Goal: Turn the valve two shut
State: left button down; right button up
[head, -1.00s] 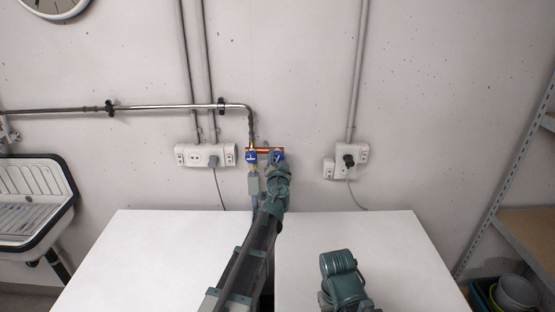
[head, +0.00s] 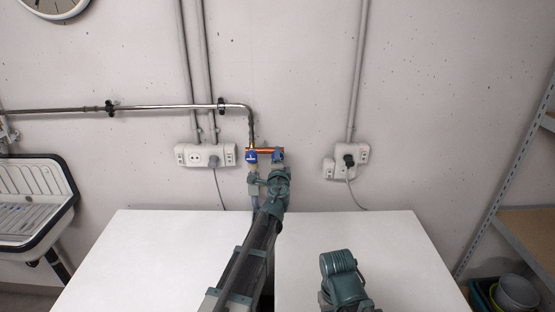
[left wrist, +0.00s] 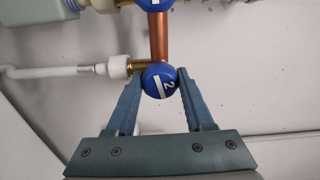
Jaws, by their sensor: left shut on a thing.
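Valve two is a round blue knob (left wrist: 160,81) with a white "2" and a white line that runs nearly upright, tilted a little, in the left wrist view. It sits on a brass and copper pipe fitting. My left gripper (left wrist: 161,84) is shut on this knob, one finger on each side. In the head view the knob (head: 278,154) shows just above my left wrist, which partly covers it. My right arm shows low at centre right in the head view, but its gripper fingers do not show.
Another blue knob (head: 251,156) is close at the left, joined by a copper pipe (head: 266,150). Sockets (head: 206,156) are on the wall to the left, more (head: 347,161) to the right. A white tabletop (head: 130,250) lies below, mostly bare.

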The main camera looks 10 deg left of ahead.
pick_arm(q)
jog(key=shift+m, duration=1.2)
jog(key=shift+c, duration=1.4)
grip_release()
jog(key=shift+s, duration=0.15)
jog(key=s+d, duration=0.2)
jog(key=s, duration=1.1)
jog(key=shift+s+d, duration=0.15)
jog(key=shift+d, duration=0.25)
